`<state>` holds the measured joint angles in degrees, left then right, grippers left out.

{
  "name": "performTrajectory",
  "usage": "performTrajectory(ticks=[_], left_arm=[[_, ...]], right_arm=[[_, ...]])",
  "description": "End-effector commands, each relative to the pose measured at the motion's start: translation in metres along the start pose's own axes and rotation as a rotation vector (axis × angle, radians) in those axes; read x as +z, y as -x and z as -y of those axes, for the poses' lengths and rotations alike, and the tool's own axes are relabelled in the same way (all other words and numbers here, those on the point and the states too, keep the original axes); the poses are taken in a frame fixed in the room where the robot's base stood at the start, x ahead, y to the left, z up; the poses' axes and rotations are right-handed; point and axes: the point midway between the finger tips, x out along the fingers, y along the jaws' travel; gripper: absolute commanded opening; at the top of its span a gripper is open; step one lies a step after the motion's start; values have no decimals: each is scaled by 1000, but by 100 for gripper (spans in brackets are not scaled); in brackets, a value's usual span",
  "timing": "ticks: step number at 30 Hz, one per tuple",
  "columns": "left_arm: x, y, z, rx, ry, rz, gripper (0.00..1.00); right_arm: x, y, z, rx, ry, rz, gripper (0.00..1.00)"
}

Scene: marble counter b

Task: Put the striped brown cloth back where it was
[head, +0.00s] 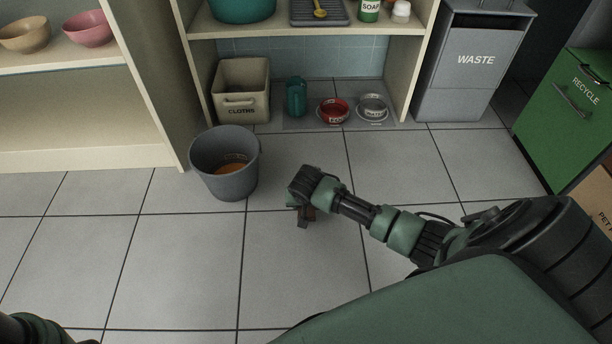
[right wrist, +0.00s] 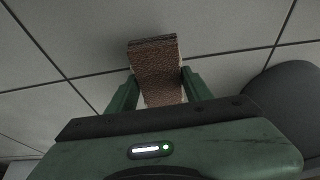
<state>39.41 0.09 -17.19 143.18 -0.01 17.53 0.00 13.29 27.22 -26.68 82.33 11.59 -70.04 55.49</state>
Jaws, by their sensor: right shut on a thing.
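My right gripper (head: 300,203) hangs over the tiled floor, right of the grey bucket. In the right wrist view, its two green fingers (right wrist: 158,92) are shut on the brown cloth (right wrist: 155,65), which has fine dark lines and sticks out past the fingertips. In the head view the cloth is small and dark under the gripper. The grey bucket (head: 224,180) stands on the floor with something orange-brown inside. A beige bin (head: 241,80) marked CLOTHS stands on the lower level of the shelf unit. Only a piece of my left arm shows at the bottom left; its gripper is out of view.
A teal canister (head: 296,97), a red bowl (head: 333,111) and a metal bowl (head: 372,108) stand right of the bin. A grey WASTE bin (head: 465,85) and a green RECYCLE bin (head: 575,125) are at the right.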

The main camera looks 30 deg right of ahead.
Motion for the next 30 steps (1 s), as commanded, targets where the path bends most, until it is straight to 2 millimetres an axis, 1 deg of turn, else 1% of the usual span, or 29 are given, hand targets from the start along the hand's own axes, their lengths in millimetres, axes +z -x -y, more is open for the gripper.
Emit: performTrajectory(ticks=[1, 3, 6, 13, 18, 19, 21, 30], left_arm=[[-7, 3, -2, 4, -1, -16, 36], [-8, 14, -4, 2, -1, -9, 36], [-11, 22, -6, 2, -1, -9, 36], [-10, 20, -5, 2, -1, -8, 36], [-10, 19, -5, 3, -1, -9, 36], [-10, 19, -5, 3, -1, -9, 36], [-10, 20, -5, 3, -1, -9, 36], [-10, 20, -5, 3, 0, -9, 36]], right_arm=[[4, -10, 0, 1, 0, 1, 12], [9, -21, 0, 1, -1, 1, 12], [13, -32, 0, 2, -1, 1, 12], [12, -30, 0, 1, 0, 0, 12], [14, -33, 0, 0, -1, 1, 12], [14, -33, 0, 0, -1, 0, 56], [14, -33, 0, 0, -1, 0, 72], [14, -33, 0, 1, 0, 0, 72]])
